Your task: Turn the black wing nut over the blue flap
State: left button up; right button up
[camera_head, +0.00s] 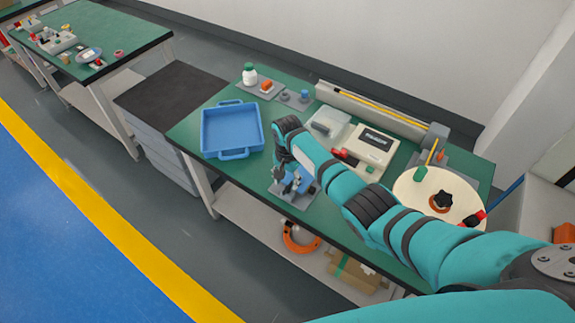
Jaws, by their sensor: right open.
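My right arm reaches in from the lower right. Its gripper (286,184) points down, open, at the front edge of the green table. Right at the gripper is a small device with a blue part (306,187), which looks like the blue flap, on a grey base. The gripper and wrist cover much of this device. I cannot make out the black wing nut there, nor tell whether the fingers touch anything. My left gripper is not in view.
A blue tray (206,140) stands left of my gripper. Behind my forearm are a clear-lidded box (329,124) and a beige device (371,147). A cream disc (411,190) with a black knob (442,198) lies at right. A bottle (249,75) stands at the back.

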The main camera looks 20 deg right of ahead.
aim_at(288, 187)
notch_tip(288, 187, up, 9)
dwell(0.7)
